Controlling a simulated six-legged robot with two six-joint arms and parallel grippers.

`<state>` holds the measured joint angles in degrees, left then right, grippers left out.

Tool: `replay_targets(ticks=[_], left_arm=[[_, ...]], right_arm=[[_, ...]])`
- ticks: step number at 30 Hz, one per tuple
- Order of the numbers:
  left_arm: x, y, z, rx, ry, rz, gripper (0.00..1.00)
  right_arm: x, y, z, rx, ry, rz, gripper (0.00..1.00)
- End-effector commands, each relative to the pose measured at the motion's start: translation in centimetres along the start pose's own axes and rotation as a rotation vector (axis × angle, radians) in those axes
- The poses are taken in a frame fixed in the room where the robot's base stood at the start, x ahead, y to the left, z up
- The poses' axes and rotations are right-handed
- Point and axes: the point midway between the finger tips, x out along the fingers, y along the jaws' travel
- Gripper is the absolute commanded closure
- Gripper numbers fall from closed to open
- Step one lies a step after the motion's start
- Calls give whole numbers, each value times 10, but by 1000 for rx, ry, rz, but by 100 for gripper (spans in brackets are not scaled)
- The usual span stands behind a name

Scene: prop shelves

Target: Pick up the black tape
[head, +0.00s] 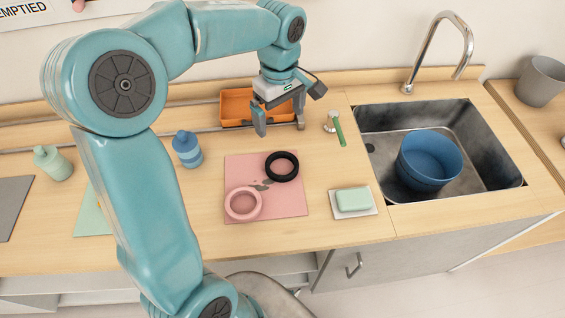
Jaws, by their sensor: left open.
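The black tape (270,174) is a dark ring lying flat on the upper right part of a pink mat (285,205) on the counter. A pink tape ring (229,208) lies on the same mat, to the lower left of the black one. My left gripper (280,126) points down with its two fingers apart and nothing between them. In the picture it is above the black tape, in front of an orange tray; its exact height over the counter is hard to tell. My right gripper does not show.
The orange tray (235,108) stands behind the gripper. A blue bottle (187,150) is left of the mat. A green-handled tool (339,130), a soap dish (367,211) with green soap (353,199), and a sink (385,180) holding a blue bowl (430,165) are to the right.

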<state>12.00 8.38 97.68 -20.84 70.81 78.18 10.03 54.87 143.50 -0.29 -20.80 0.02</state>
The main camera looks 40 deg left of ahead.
Motion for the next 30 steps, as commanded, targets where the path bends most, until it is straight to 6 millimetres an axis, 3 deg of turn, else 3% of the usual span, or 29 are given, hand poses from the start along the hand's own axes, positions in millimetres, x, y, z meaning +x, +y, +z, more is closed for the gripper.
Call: replay_targets(ticks=[12,20,30], left_arm=[[86,-5,7,2,-3,-5,0],[111,-3,6,2,-1,-1,0],[158,0,9,2,-2,-2,0]], right_arm=[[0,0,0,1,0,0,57],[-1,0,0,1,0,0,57],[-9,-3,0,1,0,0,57]])
